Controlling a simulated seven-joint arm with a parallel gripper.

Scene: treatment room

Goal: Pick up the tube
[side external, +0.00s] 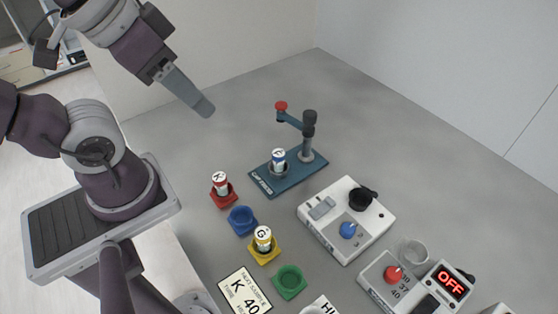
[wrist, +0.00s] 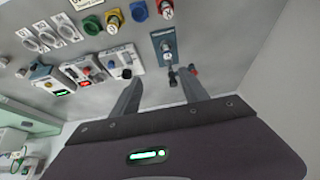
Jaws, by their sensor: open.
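Several small capped tubes stand upright. A red tube marked K (side external: 220,183) is in a red holder (side external: 226,199). A yellow tube marked G (side external: 263,238) is in a yellow holder (side external: 265,256). A blue tube (side external: 278,159) stands in the base of the blue cap press (side external: 262,184). In the wrist view, the red tube (wrist: 166,9), yellow tube (wrist: 113,24) and press (wrist: 168,33) show at the top. My gripper (side external: 205,108) is high above the table, up and left of the press; its spread fingers (wrist: 158,77) hold nothing.
The blue holder (side external: 242,220) and green holder (side external: 289,281) are empty. A white device with a blue knob (side external: 347,230), another with a red knob (side external: 393,273) and a display reading OFF (side external: 452,286) stand at right. A card reads K 40 (side external: 244,292). The table's back is clear.

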